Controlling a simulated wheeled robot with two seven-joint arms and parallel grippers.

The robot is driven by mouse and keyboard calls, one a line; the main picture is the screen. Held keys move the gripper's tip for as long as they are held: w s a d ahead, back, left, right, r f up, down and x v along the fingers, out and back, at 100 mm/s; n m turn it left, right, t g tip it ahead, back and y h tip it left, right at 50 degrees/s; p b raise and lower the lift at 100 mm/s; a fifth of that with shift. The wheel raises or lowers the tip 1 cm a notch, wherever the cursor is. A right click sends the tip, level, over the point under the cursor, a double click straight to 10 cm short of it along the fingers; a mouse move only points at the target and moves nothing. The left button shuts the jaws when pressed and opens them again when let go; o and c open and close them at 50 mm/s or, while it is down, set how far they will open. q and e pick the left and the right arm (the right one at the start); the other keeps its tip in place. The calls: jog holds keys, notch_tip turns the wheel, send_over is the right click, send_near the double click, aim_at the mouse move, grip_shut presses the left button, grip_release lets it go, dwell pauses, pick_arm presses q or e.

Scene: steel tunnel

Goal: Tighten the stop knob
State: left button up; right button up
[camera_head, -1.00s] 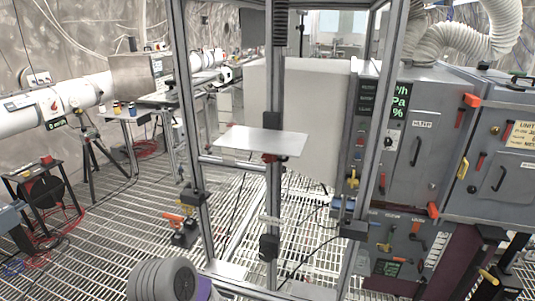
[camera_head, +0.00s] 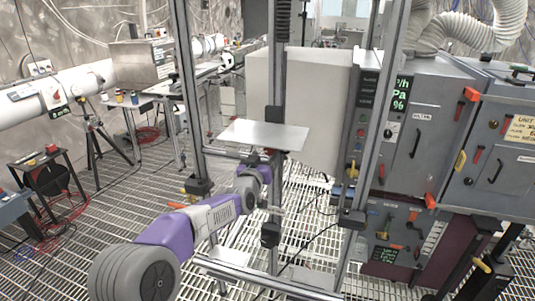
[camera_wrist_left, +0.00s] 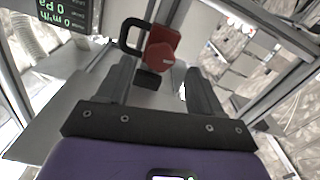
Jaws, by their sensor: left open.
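The stop knob (camera_wrist_left: 163,48) is a red knob with a faceted head, seen in the left wrist view ahead of my fingers. A black block sits just below it and a black loop handle (camera_wrist_left: 128,36) beside it. My left gripper (camera_wrist_left: 158,85) is open, one dark finger on each side below the knob; I cannot tell whether either touches it. In the head view my left arm reaches up to the underside of the pale plate (camera_head: 264,135) on the middle post, where the wrist largely hides the knob. My right gripper is not in view.
Metal frame posts (camera_head: 186,100) stand on both sides of the middle post. A large pale box (camera_head: 305,95) is behind the plate. Grey cabinets (camera_head: 415,140) with handles and knobs stand at the right. Cables hang near the frame's lower part. Open grated floor (camera_head: 120,215) lies left.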

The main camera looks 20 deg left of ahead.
aim_at(269, 151)
pick_arm(q)
jog(key=shift+w+d, duration=0.1)
jog(key=shift+w, duration=1.55)
jog(key=c, duration=1.1)
jog(key=shift+o, duration=0.2)
jog(key=shift+m, duration=0.4)
jog(key=m, duration=0.4)
jog(key=shift+m+b, duration=0.3)
jog(key=shift+b, duration=0.05)
jog(key=m+b, duration=0.2)
jog(key=m, duration=0.3)
jog(key=shift+f+m, duration=0.1)
jog(key=shift+m, duration=0.3)
